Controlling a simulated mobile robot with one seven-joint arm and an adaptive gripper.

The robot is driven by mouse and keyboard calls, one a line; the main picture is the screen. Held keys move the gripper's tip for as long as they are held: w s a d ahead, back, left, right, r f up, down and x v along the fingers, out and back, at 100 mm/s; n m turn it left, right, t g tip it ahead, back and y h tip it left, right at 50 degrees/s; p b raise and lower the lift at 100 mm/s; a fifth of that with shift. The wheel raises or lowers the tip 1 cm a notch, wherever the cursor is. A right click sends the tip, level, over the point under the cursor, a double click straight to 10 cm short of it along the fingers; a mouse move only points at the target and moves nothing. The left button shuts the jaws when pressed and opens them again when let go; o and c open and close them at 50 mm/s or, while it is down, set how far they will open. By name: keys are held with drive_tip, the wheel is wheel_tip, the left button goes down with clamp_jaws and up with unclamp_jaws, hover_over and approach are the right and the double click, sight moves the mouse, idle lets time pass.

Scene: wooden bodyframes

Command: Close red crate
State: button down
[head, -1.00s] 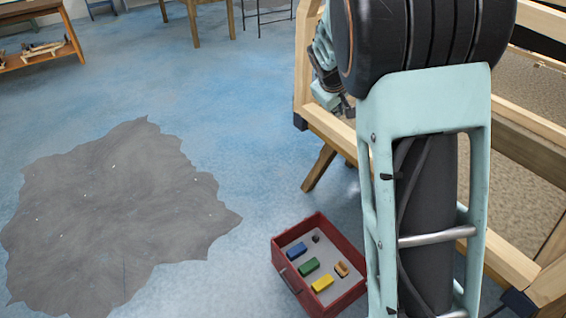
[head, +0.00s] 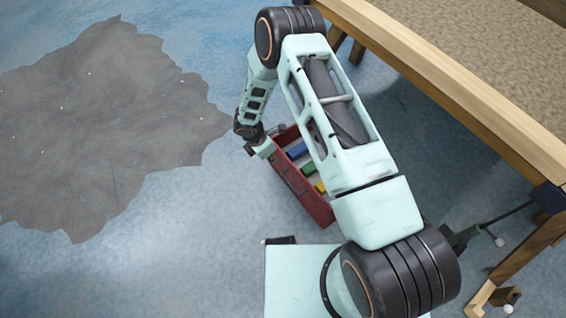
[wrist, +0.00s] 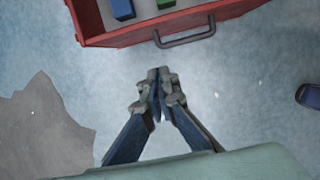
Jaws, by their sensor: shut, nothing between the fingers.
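The red crate (head: 315,204) is an open-topped red box low by the floor, beside the wooden table. Its inside shows, with a blue block (head: 298,150), a green block (head: 308,167) and a yellow block (head: 320,187). My arm hides its far part. In the wrist view its front wall (wrist: 125,37) runs across the top, with a grey handle (wrist: 185,40) on it. My gripper (wrist: 158,72) is shut and empty, just short of the front wall and apart from the handle, slightly left of it.
The wooden table (head: 450,95) runs along the right, with legs near the crate. A dark grey patch (head: 110,120) lies on the blue floor at the left. The floor between patch and crate is open. A dark rounded object (wrist: 309,96) shows at the wrist view's right edge.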

drive_tip(key=b, duration=0.3)
hover_over(282, 173)
drive_tip(key=s+a, duration=0.2)
drive_tip(key=s+a+f+x, duration=0.1)
drive_tip(key=a+x, duration=0.1)
drive_tip(key=x, duration=0.8)
drive_tip(key=shift+w+d+r+b, duration=0.15)
drive_tip(key=shift+w+d+r, duration=0.05)
drive_tip(key=shift+w+d, duration=0.3)
drive_tip(key=shift+w+d+r+b, duration=0.2)
drive_tip(key=shift+w+d, duration=0.15)
drive_tip(key=shift+d, duration=0.2)
drive_tip(key=shift+w+d+r, duration=0.1)
drive_tip(key=shift+w+d, duration=0.3)
drive_tip(key=shift+d, duration=0.15)
